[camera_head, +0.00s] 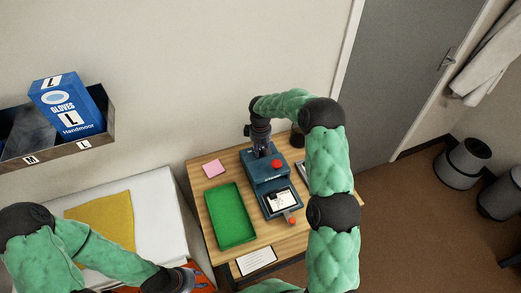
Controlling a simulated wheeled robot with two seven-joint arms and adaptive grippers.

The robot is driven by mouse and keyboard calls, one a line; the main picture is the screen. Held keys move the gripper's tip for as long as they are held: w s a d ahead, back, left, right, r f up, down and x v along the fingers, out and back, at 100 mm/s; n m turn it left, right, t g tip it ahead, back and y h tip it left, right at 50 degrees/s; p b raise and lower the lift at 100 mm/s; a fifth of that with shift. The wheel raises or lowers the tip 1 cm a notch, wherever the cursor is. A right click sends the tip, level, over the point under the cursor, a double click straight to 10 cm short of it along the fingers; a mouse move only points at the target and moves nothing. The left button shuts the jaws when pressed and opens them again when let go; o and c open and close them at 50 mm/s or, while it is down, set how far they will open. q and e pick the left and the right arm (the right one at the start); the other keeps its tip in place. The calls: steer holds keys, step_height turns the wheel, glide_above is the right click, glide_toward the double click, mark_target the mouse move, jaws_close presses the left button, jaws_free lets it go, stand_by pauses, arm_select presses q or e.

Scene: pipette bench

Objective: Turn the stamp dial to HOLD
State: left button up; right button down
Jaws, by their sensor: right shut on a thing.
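The blue stamp machine (265,186) stands on the wooden table. It has a red button (276,163) on top, and a white card (281,199) lies on its lower front part. My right gripper (263,153) reaches down onto the back left of the machine's top, left of the red button. It is shut on what seems to be the stamp dial; the gripper hides the dial, and its markings cannot be read. My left gripper (193,279) is low at the bottom of the view, left of the table, and its fingers are too small to judge.
A green tray (231,215) lies left of the machine. A pink note pad (213,169) is behind it, and a white paper (256,261) is at the front edge. A dark cup (297,139) stands at the back right. A glove box (66,106) sits in a wall shelf.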

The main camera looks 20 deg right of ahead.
mark_target(261, 150)
steer(key=shift+m, duration=0.3)
steer(key=m, duration=0.3)
steer(key=shift+m+b, duration=0.4)
steer(key=shift+m, duration=1.7)
steer(key=c, duration=1)
jaws_free()
steer(key=shift+r, duration=4)
